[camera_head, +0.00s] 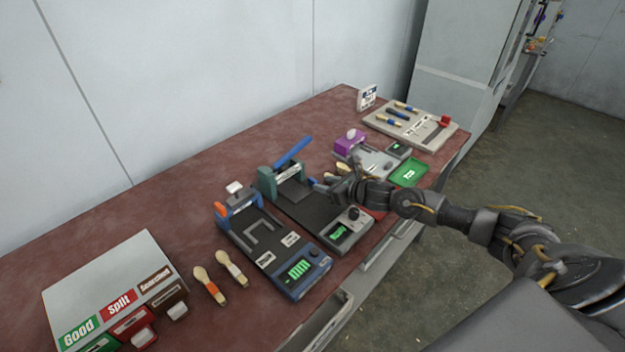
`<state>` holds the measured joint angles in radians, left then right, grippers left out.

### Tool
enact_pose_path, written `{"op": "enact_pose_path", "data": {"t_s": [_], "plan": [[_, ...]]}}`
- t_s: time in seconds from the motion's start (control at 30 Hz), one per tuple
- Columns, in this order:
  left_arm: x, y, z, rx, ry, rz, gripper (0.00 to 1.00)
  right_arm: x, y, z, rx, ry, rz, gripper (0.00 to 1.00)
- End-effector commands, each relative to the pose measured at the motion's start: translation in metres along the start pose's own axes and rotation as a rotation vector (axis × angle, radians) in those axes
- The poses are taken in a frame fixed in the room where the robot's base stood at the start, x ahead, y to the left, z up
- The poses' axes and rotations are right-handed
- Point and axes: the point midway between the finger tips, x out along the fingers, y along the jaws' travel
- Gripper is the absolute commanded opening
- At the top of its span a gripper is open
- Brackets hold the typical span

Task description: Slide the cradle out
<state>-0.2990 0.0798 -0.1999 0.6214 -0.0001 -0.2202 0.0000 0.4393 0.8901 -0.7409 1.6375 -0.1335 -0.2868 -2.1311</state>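A press with a green frame (268,183) and a raised blue lever (293,151) stands mid-table. A flat black bed (308,210) runs from its frame toward a grey front panel with a green display (339,231). I cannot make out the cradle as a separate part. My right gripper (326,187) reaches in from the right, low beside the press frame and over the far side of the bed. A small blue piece (313,182) is at its fingertips. Whether the fingers touch or hold it is too small to tell. My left gripper is out of view.
A blue-based device (295,282) stands left of the press. A purple-topped device (350,145), green tray (408,172) and tool board (410,125) stand at right.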

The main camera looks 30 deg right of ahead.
Motion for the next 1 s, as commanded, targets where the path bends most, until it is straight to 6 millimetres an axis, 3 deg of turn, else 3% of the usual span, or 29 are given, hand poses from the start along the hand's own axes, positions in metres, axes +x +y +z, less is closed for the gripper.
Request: {"op": "enact_pose_path", "data": {"t_s": [0.1, 0.3, 0.77, 1.0], "plan": [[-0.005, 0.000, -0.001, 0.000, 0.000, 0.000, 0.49, 0.024, 0.001, 0.003, 0.003, -0.003, 0.001, 0.36], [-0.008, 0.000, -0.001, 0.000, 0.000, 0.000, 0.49, 0.050, 0.002, 0.002, 0.000, -0.001, 0.003, 0.36], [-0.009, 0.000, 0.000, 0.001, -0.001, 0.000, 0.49, 0.061, 0.003, 0.001, -0.002, 0.000, 0.005, 0.36], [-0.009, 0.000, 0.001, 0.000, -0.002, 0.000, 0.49, 0.061, 0.002, 0.001, -0.002, 0.000, 0.004, 0.05]]}}
